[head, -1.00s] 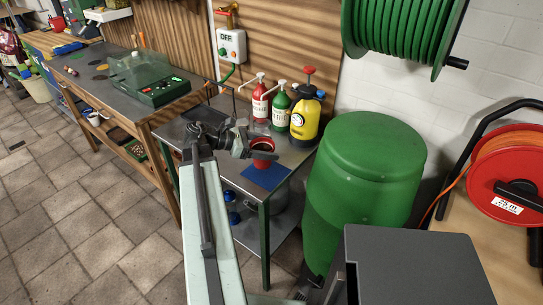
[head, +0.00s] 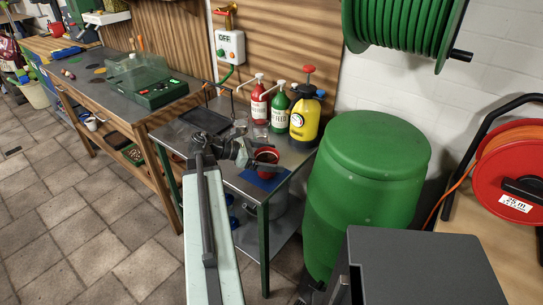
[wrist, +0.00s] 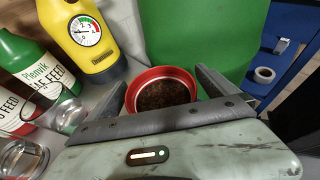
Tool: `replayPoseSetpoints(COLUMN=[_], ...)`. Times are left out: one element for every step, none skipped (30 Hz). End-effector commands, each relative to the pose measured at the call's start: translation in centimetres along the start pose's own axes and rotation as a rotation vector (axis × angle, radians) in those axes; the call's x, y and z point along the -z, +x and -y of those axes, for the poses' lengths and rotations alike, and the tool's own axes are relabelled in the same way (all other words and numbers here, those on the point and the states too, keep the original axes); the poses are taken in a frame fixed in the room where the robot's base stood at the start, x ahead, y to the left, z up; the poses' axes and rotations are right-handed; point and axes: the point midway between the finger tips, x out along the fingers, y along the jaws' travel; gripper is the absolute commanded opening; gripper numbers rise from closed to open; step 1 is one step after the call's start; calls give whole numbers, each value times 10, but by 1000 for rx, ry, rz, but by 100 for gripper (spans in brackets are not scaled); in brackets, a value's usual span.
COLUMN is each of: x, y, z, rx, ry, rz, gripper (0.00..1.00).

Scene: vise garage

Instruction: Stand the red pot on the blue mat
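The red pot (head: 266,157), filled with dark soil, is between the fingers of my gripper (head: 256,156). In the wrist view, the pot's red rim (wrist: 159,74) sits between the two dark fingers, which flank it closely; my gripper appears shut on it. The pot is upright. The blue mat (head: 259,182) lies on the grey metal table near its front right corner, partly hidden by the pot and gripper.
A red bottle (head: 259,104), a green bottle (head: 280,108) and a yellow sprayer (head: 305,115) stand behind the pot. A glass jar is beside them. A dark tray (head: 206,119) lies at the left. A green barrel (head: 367,190) stands close at the right.

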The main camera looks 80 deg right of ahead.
Motion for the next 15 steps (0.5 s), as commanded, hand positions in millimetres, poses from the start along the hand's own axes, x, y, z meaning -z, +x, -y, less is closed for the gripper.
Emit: replayPoseSetpoints(x=[0, 0, 0, 0, 0, 0, 0, -1, -3, -6, -5, -6, -6, -7, -7], y=[0, 0, 0, 0, 0, 0, 0, -1, -2, -3, -6, -13, -19, -26, -36], z=[0, 0, 0, 0, 0, 0, 0, 0, 0, 0, 0, -1, -1, -1, -1], rx=[0, 0, 0, 0, -1, -1, -1, -1, -1, -1, -2, -3, -4, -4, -5], ry=[0, 0, 0, 0, 0, 0, 0, 0, 0, 0, -1, -1, -2, -2, -3], rz=[0, 0, 0, 0, 0, 0, 0, 0, 0, 0, 0, 0, 0, 0, 0], gripper=[98, 98, 98, 98, 98, 98, 98, 98, 98, 98, 98, 98, 98, 98, 98])
